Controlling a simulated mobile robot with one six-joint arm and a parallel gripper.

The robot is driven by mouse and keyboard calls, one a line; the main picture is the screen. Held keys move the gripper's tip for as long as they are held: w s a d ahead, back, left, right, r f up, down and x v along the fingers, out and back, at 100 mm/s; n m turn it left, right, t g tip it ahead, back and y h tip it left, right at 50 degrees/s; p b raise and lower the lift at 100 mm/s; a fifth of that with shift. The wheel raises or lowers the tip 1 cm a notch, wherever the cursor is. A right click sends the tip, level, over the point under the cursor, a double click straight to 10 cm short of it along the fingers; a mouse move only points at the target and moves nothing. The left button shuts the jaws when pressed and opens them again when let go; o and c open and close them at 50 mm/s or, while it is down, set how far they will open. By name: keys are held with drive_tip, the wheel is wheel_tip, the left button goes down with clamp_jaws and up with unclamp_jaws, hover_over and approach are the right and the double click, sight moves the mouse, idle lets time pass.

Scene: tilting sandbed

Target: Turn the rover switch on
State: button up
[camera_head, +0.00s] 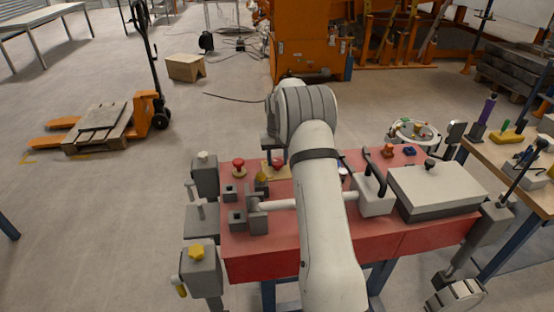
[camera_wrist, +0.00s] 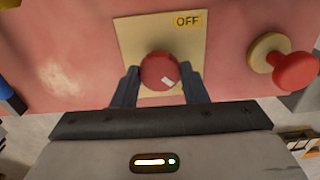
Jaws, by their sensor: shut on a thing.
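The switch is a round red knob (camera_wrist: 158,72) with a small white mark, on a beige plate (camera_wrist: 135,30) fixed to the red table top. An OFF label (camera_wrist: 188,20) shows at the plate's upper right corner in the wrist view. My gripper (camera_wrist: 160,76) has its two dark fingers on either side of the knob and is shut on it. In the head view the knob (camera_head: 278,162) and plate (camera_head: 279,173) sit near the table's far edge, partly hidden by my arm.
A second red knob on a tan base (camera_wrist: 293,71) stands beside the plate; it also shows in the head view (camera_head: 238,164). The red table (camera_head: 300,262) carries grey blocks, a rod and a grey box (camera_head: 437,190). A wooden side table (camera_head: 535,190) stands at the right.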

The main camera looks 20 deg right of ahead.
sight(277, 161)
drive_tip(key=shift+r, duration=0.15)
drive_tip(key=o, duration=1)
drive_tip(key=shift+c, duration=0.2)
drive_tip(key=shift+r+b, duration=0.4)
drive_tip(key=shift+r, duration=3.4)
